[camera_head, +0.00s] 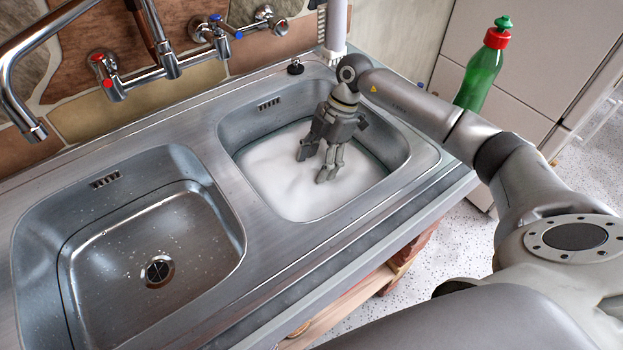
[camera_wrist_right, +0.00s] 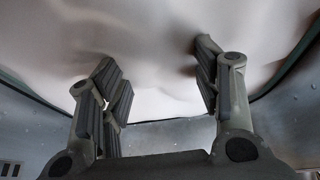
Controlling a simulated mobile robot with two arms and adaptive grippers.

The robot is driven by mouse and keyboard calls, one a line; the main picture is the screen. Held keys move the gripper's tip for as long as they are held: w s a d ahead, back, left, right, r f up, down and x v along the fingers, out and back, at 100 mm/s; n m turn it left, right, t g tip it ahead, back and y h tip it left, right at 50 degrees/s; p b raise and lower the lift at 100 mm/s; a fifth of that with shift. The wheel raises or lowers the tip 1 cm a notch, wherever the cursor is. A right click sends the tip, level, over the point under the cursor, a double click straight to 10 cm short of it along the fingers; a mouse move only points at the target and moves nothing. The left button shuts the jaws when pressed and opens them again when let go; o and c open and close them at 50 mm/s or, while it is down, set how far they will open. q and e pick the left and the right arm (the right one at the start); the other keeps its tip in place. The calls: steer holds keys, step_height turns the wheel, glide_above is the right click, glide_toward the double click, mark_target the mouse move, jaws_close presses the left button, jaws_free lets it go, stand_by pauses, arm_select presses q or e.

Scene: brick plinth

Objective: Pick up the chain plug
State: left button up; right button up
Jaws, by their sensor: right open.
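No chain plug can be made out in either view. The right basin (camera_head: 398,148) holds white foam (camera_head: 285,180), which hides the basin's bottom. My right gripper (camera_head: 330,172) points down into this basin, its fingertips at the foam. In the right wrist view its fingers (camera_wrist_right: 160,82) are spread apart with only foam visible between them. The fingertips look close to or touching the foam; I cannot tell how deep they are. My left gripper is not in view.
The left basin (camera_head: 130,240) is empty with its drain (camera_head: 158,270) showing. A small black knob-like item (camera_head: 295,67) stands on the rim behind the right basin. Taps (camera_head: 165,65) line the wall. A green bottle (camera_head: 482,75) with a red cap stands behind my right arm.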

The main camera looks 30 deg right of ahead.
steer(key=x, duration=0.4)
steer(key=shift+w+a, duration=0.1)
steer(key=shift+w, duration=0.1)
steer(key=shift+r, duration=0.1)
steer(key=shift+c, duration=0.5)
steer(key=c, duration=0.9)
steer(key=shift+o, duration=0.2)
step_height(320, 180, up, 9)
steer(key=shift+f, duration=0.1)
steer(key=r, duration=0.2)
step_height(320, 180, up, 13)
steer(key=p, duration=1.4)
glide_above(312, 173)
